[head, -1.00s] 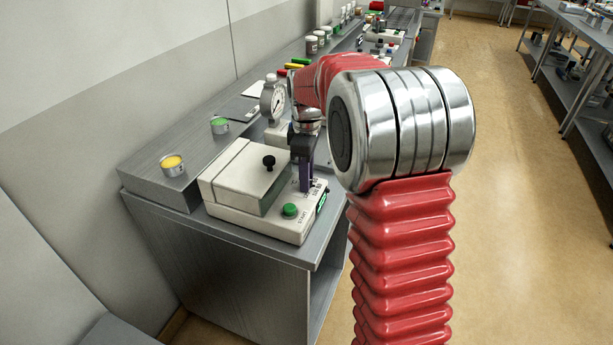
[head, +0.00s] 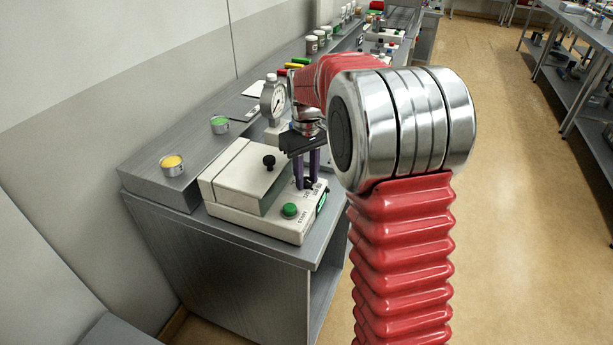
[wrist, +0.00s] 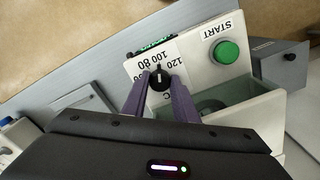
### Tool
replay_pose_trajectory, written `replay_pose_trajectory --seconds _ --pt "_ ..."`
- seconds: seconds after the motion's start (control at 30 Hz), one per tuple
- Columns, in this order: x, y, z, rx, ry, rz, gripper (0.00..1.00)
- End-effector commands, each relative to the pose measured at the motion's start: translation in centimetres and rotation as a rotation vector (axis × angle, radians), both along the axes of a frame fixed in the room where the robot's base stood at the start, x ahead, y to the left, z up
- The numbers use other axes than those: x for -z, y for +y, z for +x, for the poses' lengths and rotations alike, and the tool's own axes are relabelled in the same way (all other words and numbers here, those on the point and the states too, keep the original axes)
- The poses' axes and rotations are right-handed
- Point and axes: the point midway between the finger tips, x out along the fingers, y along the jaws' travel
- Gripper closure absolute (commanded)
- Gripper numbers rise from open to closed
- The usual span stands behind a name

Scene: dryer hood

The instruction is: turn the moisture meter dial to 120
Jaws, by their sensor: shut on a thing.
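The moisture meter (head: 262,225) is a cream box with a hinged-looking lid at the near end of the bench. Its black dial (wrist: 159,82) sits on the printed panel, where upside-down numbers 80, 100 and 120 show in the wrist view. The dial's white mark points up in that view, near the 100; the exact reading is hard to tell. My gripper (wrist: 160,88) is shut on the dial, with one purple finger on each side. In the head view my gripper (head: 307,178) points down at the panel and mostly hides the dial.
A green START button (head: 289,210) is beside the dial. The lid with a black knob (head: 269,161) stands close to my fingers. A round gauge (head: 273,101) rises behind. Yellow (head: 172,165) and green (head: 220,124) sample tins sit on the bench's raised shelf at left.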

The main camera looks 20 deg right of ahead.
Motion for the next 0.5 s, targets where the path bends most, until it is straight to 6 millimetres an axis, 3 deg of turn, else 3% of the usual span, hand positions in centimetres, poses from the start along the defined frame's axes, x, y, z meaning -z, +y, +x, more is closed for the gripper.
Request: replay_pose_trajectory --seconds 0.5 --pt "-0.11 0.07 0.10 0.489 -0.004 0.000 0.96"
